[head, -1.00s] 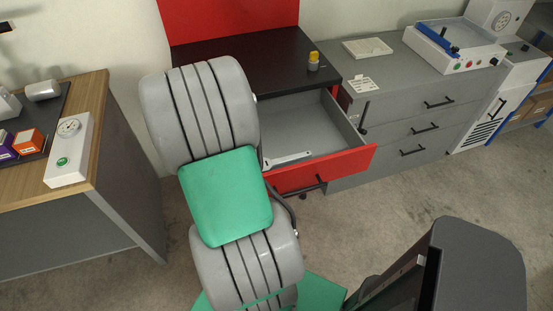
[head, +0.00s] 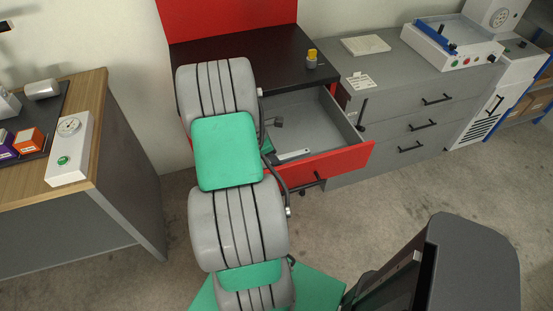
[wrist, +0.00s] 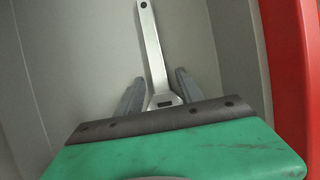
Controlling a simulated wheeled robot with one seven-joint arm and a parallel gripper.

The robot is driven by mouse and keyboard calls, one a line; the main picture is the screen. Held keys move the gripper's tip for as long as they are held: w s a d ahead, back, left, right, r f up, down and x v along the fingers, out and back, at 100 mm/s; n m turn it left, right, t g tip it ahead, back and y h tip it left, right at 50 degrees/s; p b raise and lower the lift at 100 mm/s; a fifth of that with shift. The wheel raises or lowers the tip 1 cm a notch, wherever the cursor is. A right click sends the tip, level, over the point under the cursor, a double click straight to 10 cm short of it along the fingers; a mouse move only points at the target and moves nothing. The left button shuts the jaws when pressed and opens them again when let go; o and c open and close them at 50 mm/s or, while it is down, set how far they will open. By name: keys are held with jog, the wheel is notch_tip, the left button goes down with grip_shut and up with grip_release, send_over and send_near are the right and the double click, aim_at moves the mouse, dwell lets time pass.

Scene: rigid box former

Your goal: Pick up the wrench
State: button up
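The wrench (head: 294,154) is a silver-grey bar lying in the open red-fronted drawer (head: 343,160). In the wrist view the wrench (wrist: 152,45) points up the picture, with its wider end low between my fingers. My gripper (wrist: 155,88) is open, with one grey finger on each side of the wrench and a gap visible on both sides. Whether the fingers touch the drawer floor cannot be told. In the head view my arm hides most of my gripper and part of the wrench.
The drawer's red front (wrist: 285,60) stands close to the right of my gripper in the wrist view. Above the drawer is a dark worktop (head: 240,65) with a yellow-capped item (head: 312,58). A grey drawer cabinet (head: 420,95) stands to the right, a wooden-topped desk (head: 92,110) to the left.

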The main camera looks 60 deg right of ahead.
grip_shut()
dwell(0.7)
